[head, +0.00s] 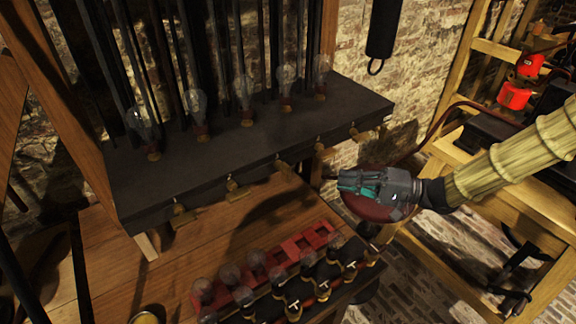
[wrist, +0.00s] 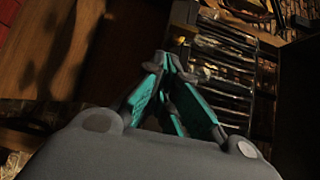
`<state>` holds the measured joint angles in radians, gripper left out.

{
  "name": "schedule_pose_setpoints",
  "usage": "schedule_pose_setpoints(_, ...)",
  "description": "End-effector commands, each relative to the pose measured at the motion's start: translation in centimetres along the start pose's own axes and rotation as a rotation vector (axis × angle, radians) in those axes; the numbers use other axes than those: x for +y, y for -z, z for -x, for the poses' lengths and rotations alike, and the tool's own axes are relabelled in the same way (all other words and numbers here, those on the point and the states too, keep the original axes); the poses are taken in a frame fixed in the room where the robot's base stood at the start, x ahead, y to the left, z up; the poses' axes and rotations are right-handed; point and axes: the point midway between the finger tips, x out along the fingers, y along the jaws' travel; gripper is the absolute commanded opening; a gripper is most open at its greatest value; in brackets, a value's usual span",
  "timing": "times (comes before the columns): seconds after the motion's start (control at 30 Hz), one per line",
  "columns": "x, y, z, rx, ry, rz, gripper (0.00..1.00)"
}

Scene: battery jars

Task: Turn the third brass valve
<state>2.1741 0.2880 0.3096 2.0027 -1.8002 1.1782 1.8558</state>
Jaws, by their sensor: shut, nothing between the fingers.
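Several brass valves stick out along the front edge of a dark shelf. Counted from either end, the third brass valve (head: 283,167) is the middle one; it looks small and partly dark. My gripper (head: 342,182) is to the right of it and apart from it, pointing left, its teal fingers closed and empty. In the wrist view my gripper's fingertips (wrist: 170,58) come together, and a small yellowish piece (wrist: 181,41) shows just beyond them. I cannot tell which valve that piece is, or whether the fingers touch it.
Glass bulbs (head: 244,92) stand on the dark shelf (head: 150,190). Below, a wooden table (head: 120,255) carries a red rack (head: 310,240) with several glass-topped jars. A round dark red seat (head: 375,207) is under my gripper. A wooden frame (head: 455,95) stands at right.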

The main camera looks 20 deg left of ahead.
Motion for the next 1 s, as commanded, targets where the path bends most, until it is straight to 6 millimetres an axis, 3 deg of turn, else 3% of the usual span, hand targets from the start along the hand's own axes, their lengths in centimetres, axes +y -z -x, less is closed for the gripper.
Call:
schedule_pose_setpoints(0.2,-1.8,-0.7,-1.1,-0.053,0.019,0.008,0.0)
schedule_pose_setpoints(0.7,-2.0,-1.0,-8.2,-0.05,0.02,0.007,0.0)
schedule_pose_setpoints(1.0,-1.8,-1.1,-10.3,-0.049,0.017,0.009,0.0)
